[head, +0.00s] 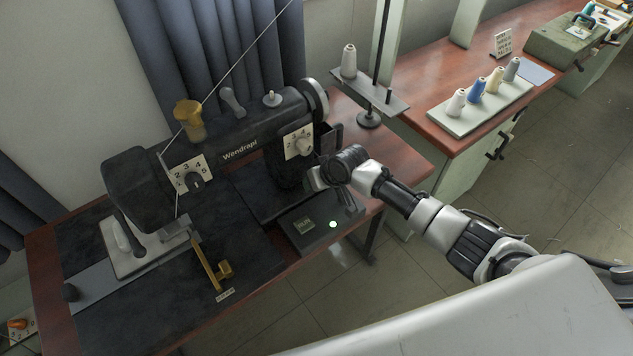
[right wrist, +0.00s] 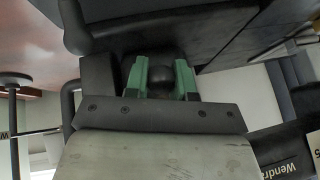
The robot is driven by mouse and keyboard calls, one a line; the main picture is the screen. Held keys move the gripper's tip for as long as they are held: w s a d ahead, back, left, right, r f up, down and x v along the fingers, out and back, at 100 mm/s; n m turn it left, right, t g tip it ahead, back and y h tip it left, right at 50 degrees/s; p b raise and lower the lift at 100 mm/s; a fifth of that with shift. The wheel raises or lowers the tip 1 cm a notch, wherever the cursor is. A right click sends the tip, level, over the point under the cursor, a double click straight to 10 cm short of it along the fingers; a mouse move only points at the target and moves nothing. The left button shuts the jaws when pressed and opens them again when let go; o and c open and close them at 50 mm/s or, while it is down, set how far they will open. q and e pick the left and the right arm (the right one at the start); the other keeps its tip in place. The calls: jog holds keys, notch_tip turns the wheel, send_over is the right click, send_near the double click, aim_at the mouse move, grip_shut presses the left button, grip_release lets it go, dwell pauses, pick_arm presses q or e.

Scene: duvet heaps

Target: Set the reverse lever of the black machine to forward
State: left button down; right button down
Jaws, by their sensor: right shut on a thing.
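The black sewing machine (head: 235,150), marked Wendrapi, stands on the reddish wooden table at the left of the head view. My right gripper (head: 318,178) is at the right end of the machine, beside its pillar and below the stitch dial. In the right wrist view my right gripper (right wrist: 162,82) has its green fingers closed on a dark rounded knob (right wrist: 160,66), which appears to be the end of the reverse lever. The gripper hides the lever in the head view, so its setting cannot be told. My left gripper is not in view.
A thread stand (head: 372,95) rises behind the machine. A brass piece (head: 212,265) stands on the dark mat at the front. Spools on a tray (head: 480,108) are on another bench.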

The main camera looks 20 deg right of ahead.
jog(key=shift+w+r+g+p, duration=0.1)
jog(key=shift+r+g+p, duration=0.2)
jog(key=shift+g+p, duration=0.1)
jog(key=c, duration=0.9)
grip_release()
jog(key=shift+c, duration=0.2)
pick_arm(q)
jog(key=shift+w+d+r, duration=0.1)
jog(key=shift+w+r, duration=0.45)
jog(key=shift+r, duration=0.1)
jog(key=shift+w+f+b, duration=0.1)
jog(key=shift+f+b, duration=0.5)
jog(key=shift+b, duration=0.05)
pick_arm(e)
jog(key=v, duration=1)
jog(key=shift+r, duration=0.4)
jog(key=shift+a, duration=0.1)
